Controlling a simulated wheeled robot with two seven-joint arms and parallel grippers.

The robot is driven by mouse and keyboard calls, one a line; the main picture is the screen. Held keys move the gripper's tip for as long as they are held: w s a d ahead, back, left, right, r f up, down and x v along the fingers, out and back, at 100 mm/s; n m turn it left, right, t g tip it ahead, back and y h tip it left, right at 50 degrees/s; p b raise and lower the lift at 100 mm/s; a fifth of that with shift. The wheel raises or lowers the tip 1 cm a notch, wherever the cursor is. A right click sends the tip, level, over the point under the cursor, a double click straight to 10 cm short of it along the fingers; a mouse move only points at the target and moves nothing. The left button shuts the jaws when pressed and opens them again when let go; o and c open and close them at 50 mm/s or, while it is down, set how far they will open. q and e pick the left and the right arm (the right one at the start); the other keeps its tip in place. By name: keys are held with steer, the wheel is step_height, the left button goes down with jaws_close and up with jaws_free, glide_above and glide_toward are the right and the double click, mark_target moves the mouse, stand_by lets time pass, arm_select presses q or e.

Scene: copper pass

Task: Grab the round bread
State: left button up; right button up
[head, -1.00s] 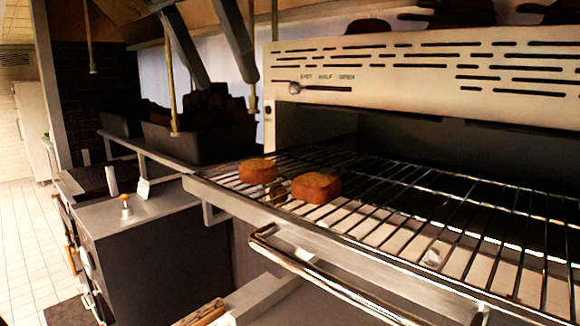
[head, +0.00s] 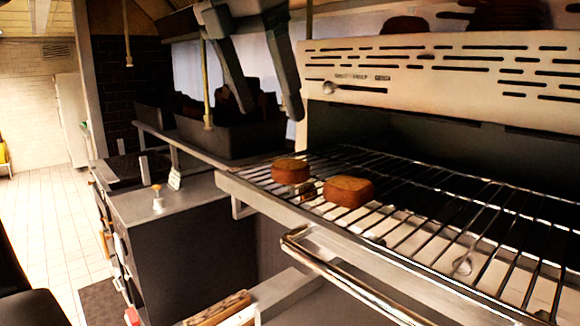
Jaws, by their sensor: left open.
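Two brown pieces of bread sit on the wire rack (head: 447,221) of the grill. The round bread (head: 291,171) is the one at the left, near the rack's left end. A squarer bread (head: 349,192) sits just right of it and nearer to me. My left gripper (head: 270,112) hangs in from the top with its two fingers wide apart. It is empty and shows above the breads in the picture, apart from both. My right gripper is not in view.
The grill housing (head: 440,67) stands over the rack at the right. A metal handle bar (head: 335,282) runs along the front. A dark bin (head: 225,137) stands behind at the left. A counter (head: 170,205) is lower left, with open tiled floor (head: 45,215) beyond.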

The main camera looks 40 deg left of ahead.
arm_select(q)
steer(key=p, duration=0.2)
glide_toward(289, 165)
steer(key=shift+w+d+f, duration=0.15)
steer(key=shift+f, duration=0.4)
steer(key=shift+w+d+f, duration=0.1)
steer(key=shift+d+f, duration=0.05)
steer(key=shift+f, duration=0.45)
steer(key=shift+w+f, duration=0.2)
steer(key=shift+f, duration=0.45)
steer(key=shift+w+a+f+p, duration=0.15)
steer(key=shift+w+f+p, duration=0.2)
steer(key=shift+p, duration=0.25)
steer(key=x, duration=0.1)
steer(key=p+x, duration=0.1)
steer(key=x, duration=0.1)
steer(key=shift+w+a+p, duration=0.1)
steer(key=shift+a+p, duration=0.15)
steer(key=shift+p, duration=0.15)
steer(key=shift+w+f, duration=0.25)
steer(key=shift+f, duration=0.3)
